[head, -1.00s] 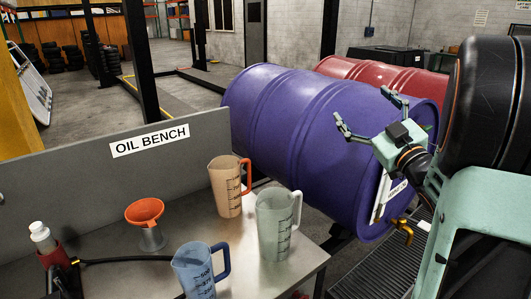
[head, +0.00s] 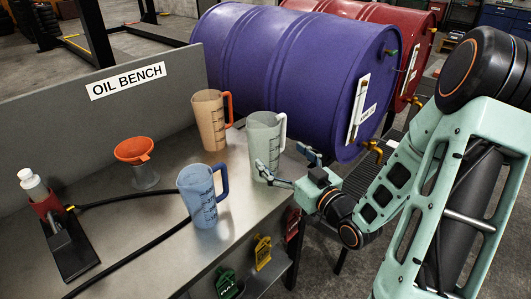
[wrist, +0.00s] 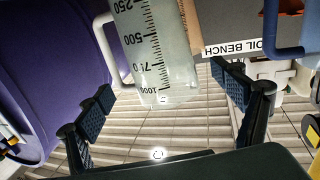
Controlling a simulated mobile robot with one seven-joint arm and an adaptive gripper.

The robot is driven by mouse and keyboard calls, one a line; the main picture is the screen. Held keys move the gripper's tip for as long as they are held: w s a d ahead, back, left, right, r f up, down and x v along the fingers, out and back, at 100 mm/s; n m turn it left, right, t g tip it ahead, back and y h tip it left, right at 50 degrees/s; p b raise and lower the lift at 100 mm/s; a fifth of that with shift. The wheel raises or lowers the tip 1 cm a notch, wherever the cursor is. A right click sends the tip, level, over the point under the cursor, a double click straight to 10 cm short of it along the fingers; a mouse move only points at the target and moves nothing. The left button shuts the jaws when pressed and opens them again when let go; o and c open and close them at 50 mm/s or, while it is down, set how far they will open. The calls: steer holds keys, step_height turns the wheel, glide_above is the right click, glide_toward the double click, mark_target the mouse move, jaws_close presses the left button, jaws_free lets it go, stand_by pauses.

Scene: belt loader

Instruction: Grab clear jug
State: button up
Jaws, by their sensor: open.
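The clear jug (head: 263,143) stands upright on the metal bench near its right edge, with its handle toward the right. It also shows in the wrist view (wrist: 152,50), near the top middle, with dark measuring marks. My gripper (head: 285,167) is open, beside the lower right of the jug. In the wrist view the two finger pads (wrist: 163,100) are spread wide, with the jug beyond and between them. No grip on the jug shows.
A blue jug (head: 201,197) stands to the left of the clear jug, and an orange-handled jug (head: 210,122) stands behind. An orange funnel (head: 134,151) and a bottle (head: 32,183) are farther left. A purple drum (head: 290,65) lies behind the bench edge.

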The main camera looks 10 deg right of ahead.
mark_target(272, 148)
steer(key=x, duration=0.3)
steer(key=shift+w, duration=0.35)
steer(key=shift+w+a+f, duration=0.25)
steer(key=shift+w+a, duration=0.05)
steer(key=shift+w, duration=0.55)
steer(key=shift+w+a+f, duration=0.2)
steer(key=shift+w+a, duration=0.1)
steer(key=shift+w, duration=0.6)
steer(key=shift+w+a+f, duration=0.25)
steer(key=shift+w, duration=0.6)
steer(key=c, duration=1.3)
